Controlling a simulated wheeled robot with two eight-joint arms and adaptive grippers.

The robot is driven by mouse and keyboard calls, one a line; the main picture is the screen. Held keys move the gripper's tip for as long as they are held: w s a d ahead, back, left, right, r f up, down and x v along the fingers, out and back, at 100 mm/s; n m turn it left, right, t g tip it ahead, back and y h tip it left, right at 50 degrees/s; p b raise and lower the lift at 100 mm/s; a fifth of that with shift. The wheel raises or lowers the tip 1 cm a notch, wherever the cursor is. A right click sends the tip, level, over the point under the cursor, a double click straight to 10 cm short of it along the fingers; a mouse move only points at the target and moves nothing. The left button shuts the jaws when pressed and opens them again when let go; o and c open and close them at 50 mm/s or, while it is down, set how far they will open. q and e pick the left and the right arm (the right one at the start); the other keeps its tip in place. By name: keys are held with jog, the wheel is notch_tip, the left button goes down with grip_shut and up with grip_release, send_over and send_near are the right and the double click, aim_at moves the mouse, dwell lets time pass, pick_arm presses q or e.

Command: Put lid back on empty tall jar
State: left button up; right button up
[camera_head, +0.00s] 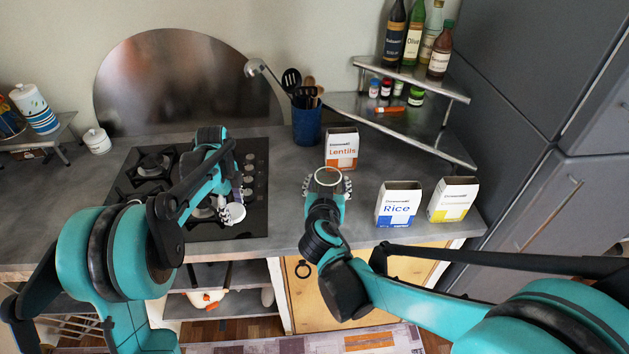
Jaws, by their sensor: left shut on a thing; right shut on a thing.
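My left gripper (232,202) is over the right part of the black stove. It is shut on a small round white thing (232,214), which looks like a lid; the fingers are partly hidden by the arm. My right gripper (327,184) is above or at the grey counter, in front of the Lentils box. Its fingers are shut around a round-topped thing (327,176), seen from above, with a pale rim and a brownish middle. It may be the tall jar, but its side is mostly hidden by the gripper. The two grippers are apart.
The Lentils box (342,149), Rice box (398,204) and a yellow-white box (453,199) stand on the counter (285,215). A blue utensil pot (307,126) and corner shelf (430,139) are behind. A white lidded jar (96,141) and striped jar (36,108) are left.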

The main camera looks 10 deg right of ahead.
pick_arm(q)
jog(key=shift+r, duration=0.1)
pick_arm(e)
jog(key=shift+s+d+r, duration=0.15)
jog(key=shift+d, duration=0.1)
jog(key=o, duration=0.7)
jog(key=c, duration=0.9)
